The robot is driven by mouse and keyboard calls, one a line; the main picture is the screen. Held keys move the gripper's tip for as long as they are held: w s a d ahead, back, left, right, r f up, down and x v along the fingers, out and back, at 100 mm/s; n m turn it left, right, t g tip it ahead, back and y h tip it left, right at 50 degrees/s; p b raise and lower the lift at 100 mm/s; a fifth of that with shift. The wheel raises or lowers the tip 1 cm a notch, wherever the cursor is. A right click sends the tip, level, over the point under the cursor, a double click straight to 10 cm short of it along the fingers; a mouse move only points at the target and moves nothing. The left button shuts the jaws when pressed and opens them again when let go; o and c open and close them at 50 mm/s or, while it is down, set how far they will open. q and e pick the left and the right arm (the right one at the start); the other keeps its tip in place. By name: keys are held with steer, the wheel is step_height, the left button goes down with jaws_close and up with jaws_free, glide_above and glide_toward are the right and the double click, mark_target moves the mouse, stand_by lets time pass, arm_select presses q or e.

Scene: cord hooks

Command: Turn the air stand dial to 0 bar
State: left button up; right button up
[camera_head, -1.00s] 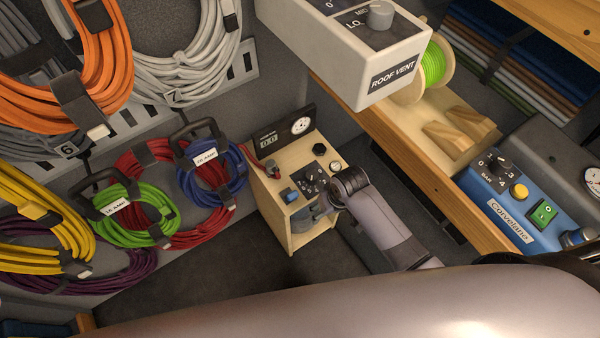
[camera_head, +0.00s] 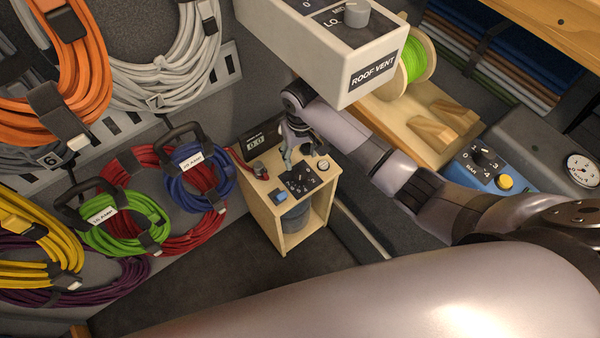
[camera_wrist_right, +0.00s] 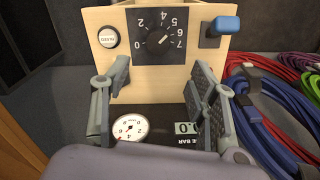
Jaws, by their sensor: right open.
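The wooden air stand (camera_head: 292,237) stands low against the wall. Its black dial panel (camera_head: 305,179) is on top; in the wrist view the panel carries a round dark dial (camera_wrist_right: 157,40) with a number scale running to 7. The dial's pointer is too small to read surely. My right gripper (camera_head: 288,160) hangs over the stand's top, pointing down, between the display and the dial panel. In the wrist view its fingers (camera_wrist_right: 160,82) are apart and empty, and the dial lies beyond them, untouched. My left gripper is not in view.
The stand also has a blue switch (camera_wrist_right: 226,25), a white button (camera_wrist_right: 108,37), a round gauge (camera_wrist_right: 131,127) and a digital display (camera_wrist_right: 187,128). A roof vent box (camera_head: 330,50) overhangs near my right arm. A blue unit (camera_head: 490,170) with its own bar dial sits right. Coiled cords hang left.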

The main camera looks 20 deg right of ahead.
mark_target(301, 174)
step_height(301, 174, down, 12)
steer(key=shift+w+d+r+b, duration=0.1)
steer(key=shift+w+r+b, duration=0.05)
steer(key=shift+b, duration=0.95)
steer(key=shift+c, duration=0.6)
steer(key=c, duration=1)
